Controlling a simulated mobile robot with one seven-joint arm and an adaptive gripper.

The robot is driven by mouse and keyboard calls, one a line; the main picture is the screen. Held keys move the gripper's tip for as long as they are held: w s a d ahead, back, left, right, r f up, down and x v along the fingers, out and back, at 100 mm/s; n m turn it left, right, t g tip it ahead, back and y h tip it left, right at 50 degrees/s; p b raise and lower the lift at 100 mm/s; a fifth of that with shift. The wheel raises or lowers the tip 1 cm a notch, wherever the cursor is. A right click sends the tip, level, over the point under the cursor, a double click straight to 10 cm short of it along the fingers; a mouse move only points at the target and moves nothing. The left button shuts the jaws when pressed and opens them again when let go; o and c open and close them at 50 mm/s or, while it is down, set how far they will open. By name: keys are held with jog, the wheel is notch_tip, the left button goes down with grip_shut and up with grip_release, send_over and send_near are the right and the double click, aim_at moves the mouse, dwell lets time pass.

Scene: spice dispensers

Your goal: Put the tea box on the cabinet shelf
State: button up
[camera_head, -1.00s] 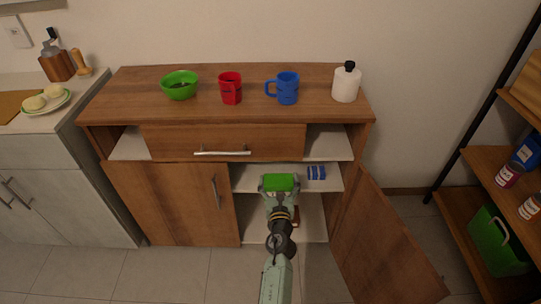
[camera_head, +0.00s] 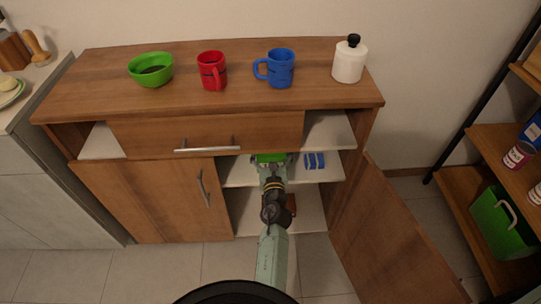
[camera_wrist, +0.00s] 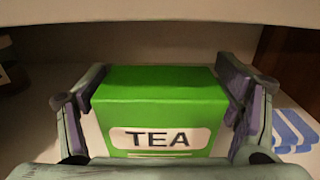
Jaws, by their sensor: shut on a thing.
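The green tea box (camera_wrist: 160,105) with a white TEA label sits between the two fingers of my gripper (camera_wrist: 165,110) in the wrist view. My gripper is shut on it, one finger at each side. In the head view the tea box (camera_head: 270,158) shows only in part, inside the open right side of the cabinet (camera_head: 150,204), at the height of the middle shelf (camera_head: 240,172). Whether the box's base touches the shelf is hidden.
A blue-and-white item (camera_head: 314,160) lies on the shelf right of the box. The open cabinet door (camera_head: 395,230) stands to the right of my arm. A shelf board (camera_wrist: 160,12) spans above the box. A bowl, two mugs and a white bottle stand on top.

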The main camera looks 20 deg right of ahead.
jog(key=shift+f, duration=0.3)
jog(key=o, duration=1.4)
jog(key=shift+f, duration=0.2)
jog(key=shift+r, duration=0.1)
